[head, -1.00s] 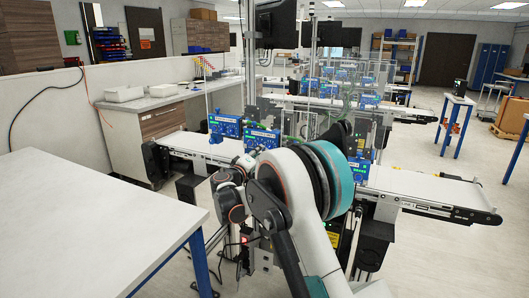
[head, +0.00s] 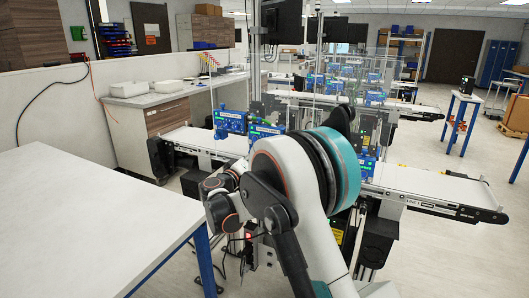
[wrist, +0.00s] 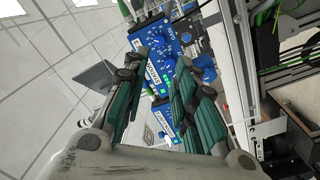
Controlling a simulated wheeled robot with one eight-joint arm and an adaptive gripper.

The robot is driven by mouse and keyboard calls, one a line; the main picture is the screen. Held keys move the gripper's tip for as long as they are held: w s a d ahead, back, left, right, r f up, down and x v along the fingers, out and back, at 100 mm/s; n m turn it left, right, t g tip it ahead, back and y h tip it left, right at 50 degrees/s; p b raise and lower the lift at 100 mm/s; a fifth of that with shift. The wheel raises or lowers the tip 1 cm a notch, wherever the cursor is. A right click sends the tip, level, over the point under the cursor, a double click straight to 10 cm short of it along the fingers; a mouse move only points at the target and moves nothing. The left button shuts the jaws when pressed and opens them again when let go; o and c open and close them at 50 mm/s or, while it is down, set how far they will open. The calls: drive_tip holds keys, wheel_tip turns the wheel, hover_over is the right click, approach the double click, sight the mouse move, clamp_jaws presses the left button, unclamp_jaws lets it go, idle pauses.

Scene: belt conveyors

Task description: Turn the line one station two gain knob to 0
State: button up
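Blue control panels stand along the near conveyor in the head view, one at the left (head: 230,122) and one beside it (head: 264,131), partly behind my arm. In the wrist view a blue panel (wrist: 158,50) with small dials and a white label lies ahead, between and beyond my fingertips. A second blue panel (wrist: 163,118) shows lower, between the fingers. My gripper (wrist: 164,68) is open, with nothing between its fingers. My arm hides the gripper in the head view.
The near conveyor's white belt (head: 425,184) runs to the right. A white table (head: 85,215) with blue legs fills the left foreground. A clear guard and posts (head: 290,110) rise behind the panels. Open floor (head: 455,255) lies at the right.

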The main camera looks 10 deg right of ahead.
drive_tip(key=w+d+m+b, duration=0.3)
drive_tip(key=w+d+m, duration=0.4)
drive_tip(key=w+m, duration=0.2)
drive_tip(key=m, duration=0.2)
drive_tip(key=shift+w+d+r+m+b, duration=0.2)
drive_tip(key=shift+w+d+m+b, duration=0.1)
drive_tip(key=shift+w+m+b, duration=0.1)
drive_tip(key=shift+s, duration=0.1)
drive_tip(key=shift+c, duration=0.2)
clamp_jaws()
